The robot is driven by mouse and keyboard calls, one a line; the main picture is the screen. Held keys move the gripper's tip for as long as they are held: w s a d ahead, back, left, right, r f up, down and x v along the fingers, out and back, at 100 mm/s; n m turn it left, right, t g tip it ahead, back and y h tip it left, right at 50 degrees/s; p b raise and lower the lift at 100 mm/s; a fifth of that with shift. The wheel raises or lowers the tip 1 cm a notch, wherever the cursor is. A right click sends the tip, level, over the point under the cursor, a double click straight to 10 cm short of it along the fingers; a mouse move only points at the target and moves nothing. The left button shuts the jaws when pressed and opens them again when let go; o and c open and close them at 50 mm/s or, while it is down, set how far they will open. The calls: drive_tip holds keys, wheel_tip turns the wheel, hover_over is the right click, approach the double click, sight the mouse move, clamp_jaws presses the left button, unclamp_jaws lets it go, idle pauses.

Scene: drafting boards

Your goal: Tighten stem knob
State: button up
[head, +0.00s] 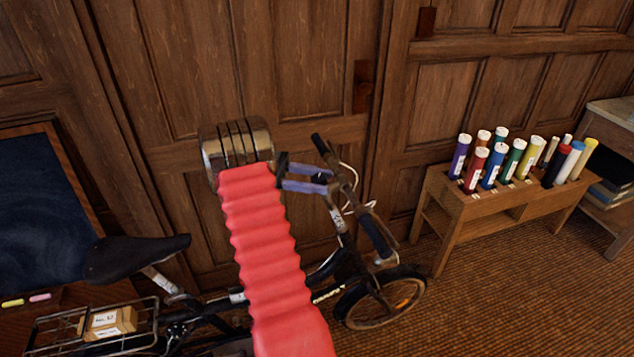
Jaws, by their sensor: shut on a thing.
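A black bicycle stands against the panelled wall, with its handlebar (352,190) and stem (338,222) right of my arm. My gripper (324,179), with two purple fingers, reaches right from the metal wrist to the top of the stem. The fingers are shut on a small dark part there, the stem knob (320,179). The knob is mostly hidden between the fingers, so its turn and tightness cannot be seen. My red ribbed arm covers the middle of the bicycle frame.
The saddle (136,258) and rear rack (95,328) with a small box (109,322) are at left. A chalkboard (40,215) stands at far left. A wooden rack (492,205) of coloured tubes stands right. Brown carpet (510,290) is clear in front of it.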

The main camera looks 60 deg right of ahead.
drive_tip(key=shift+r, duration=0.1)
idle(0.3)
drive_tip(key=o, duration=1.1)
drive_tip(key=shift+c, duration=0.2)
drive_tip(key=shift+w+a+t, duration=0.15)
drive_tip(key=shift+w+t, duration=0.15)
drive_tip(key=shift+w, duration=0.05)
drive_tip(key=w+a+r+n+t+h, duration=0.1)
drive_tip(key=w+a+r+t, duration=0.3)
drive_tip(key=a, duration=0.6)
drive_tip(key=w+a+r+t, duration=0.1)
drive_tip(key=w+a+t, duration=0.2)
drive_tip(key=a+t, duration=0.5)
drive_tip(key=s+a+r+t+y, duration=0.1)
drive_tip(key=a+t, duration=0.4)
drive_tip(key=a, duration=1)
drive_tip(key=s+a+r+m+t+y, duration=0.1)
drive_tip(key=s+a+t+y, duration=0.2)
drive_tip(key=a, duration=1.2)
drive_tip(key=shift+s+a+r+m+t+y, duration=0.15)
drive_tip(key=shift+s+r+m+t+y, duration=0.15)
drive_tip(key=shift+t+y, duration=0.6)
